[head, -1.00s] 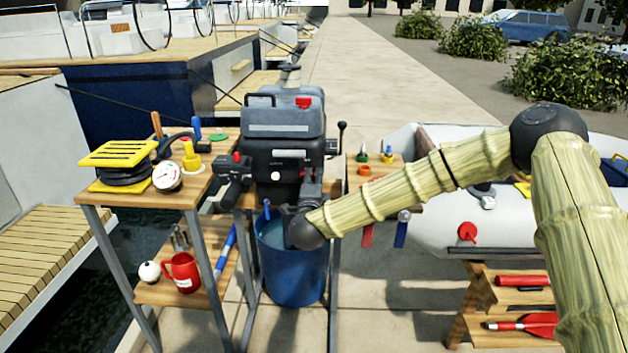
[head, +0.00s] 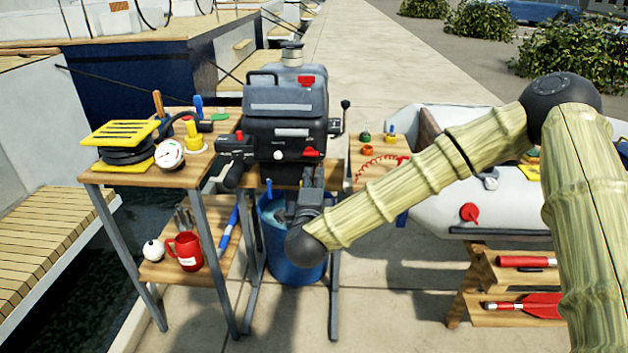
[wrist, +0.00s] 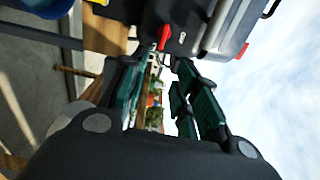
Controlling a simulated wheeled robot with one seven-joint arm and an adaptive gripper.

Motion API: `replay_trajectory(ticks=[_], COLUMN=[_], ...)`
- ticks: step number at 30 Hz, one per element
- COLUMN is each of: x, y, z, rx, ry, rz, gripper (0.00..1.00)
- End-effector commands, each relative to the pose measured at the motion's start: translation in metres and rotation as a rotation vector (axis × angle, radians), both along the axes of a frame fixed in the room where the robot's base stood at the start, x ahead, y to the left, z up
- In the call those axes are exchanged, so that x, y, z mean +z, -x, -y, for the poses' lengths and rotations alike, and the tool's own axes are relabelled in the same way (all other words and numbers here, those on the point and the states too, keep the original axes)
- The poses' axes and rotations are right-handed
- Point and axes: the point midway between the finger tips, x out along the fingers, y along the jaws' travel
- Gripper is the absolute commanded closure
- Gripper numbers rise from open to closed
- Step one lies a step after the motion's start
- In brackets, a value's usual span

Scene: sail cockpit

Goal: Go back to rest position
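My gripper (wrist: 162,68) is open in the wrist view, its two dark green fingers apart with nothing between them. In the head view my wrist (head: 308,205) points up in front of the outboard motor (head: 285,118), and the fingertips are hard to make out. A red clip (head: 312,152) sits on the motor's front. It also shows in the wrist view (wrist: 164,38), just beyond the fingertips and apart from them. A red coiled cord (head: 378,163) lies over the small side table, partly beside my forearm.
A blue bucket (head: 290,262) stands under the motor, below my wrist. The left wooden bench (head: 120,175) holds a gauge (head: 169,154) and a yellow reel; its shelf holds a red mug (head: 186,251). A grey dinghy (head: 450,213) and a wooden rack (head: 480,265) are at right.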

Motion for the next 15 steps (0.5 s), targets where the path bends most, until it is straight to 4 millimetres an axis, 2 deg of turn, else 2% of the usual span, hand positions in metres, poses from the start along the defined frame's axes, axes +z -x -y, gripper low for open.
replay_trajectory(ticks=[5,8,11,15], x=[-0.003,-0.020,-0.057,-0.129], y=[0.001,0.006,0.019,0.051], z=[-0.001,-0.005,-0.012,-0.020], rx=[0.004,0.032,0.092,0.214], ry=[0.005,0.039,0.114,0.260], rz=[-0.005,-0.036,-0.104,-0.242], gripper=[0.70,0.70,0.70,0.70])
